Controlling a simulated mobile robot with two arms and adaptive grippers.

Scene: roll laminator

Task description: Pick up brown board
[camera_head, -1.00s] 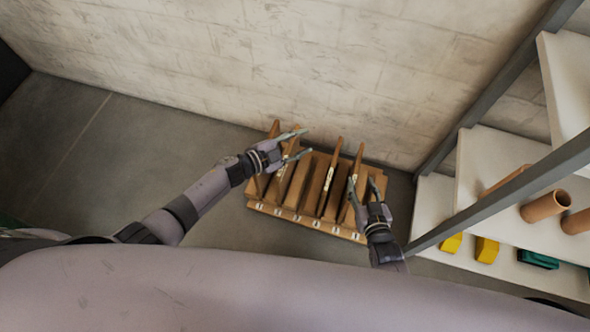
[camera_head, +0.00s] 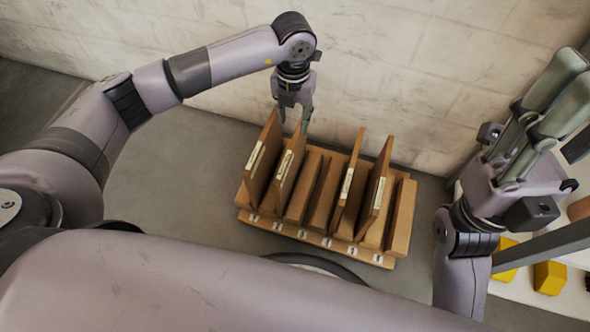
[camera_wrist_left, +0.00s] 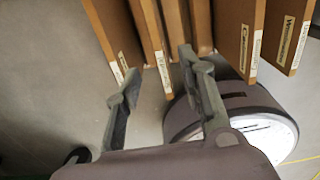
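Several upright brown boards stand in a wooden rack (camera_head: 318,236) on the floor, including one at the far left (camera_head: 262,160), one beside it (camera_head: 288,172) and two to the right (camera_head: 350,185). Their ends carry white labels. My left gripper (camera_head: 294,119) points down at the tops of the two left boards, by their wall-side ends. In the left wrist view, its fingers (camera_wrist_left: 160,72) are apart, with board ends (camera_wrist_left: 150,35) between and beyond them; contact cannot be told. My right gripper (camera_head: 570,82) is raised at the right, away from the rack, its fingers apart and empty.
A light block wall (camera_head: 400,70) stands close behind the rack. At the right are a shelf with a dark metal frame (camera_head: 545,243) and yellow items (camera_head: 549,277). Grey floor (camera_head: 190,180) is clear left of the rack.

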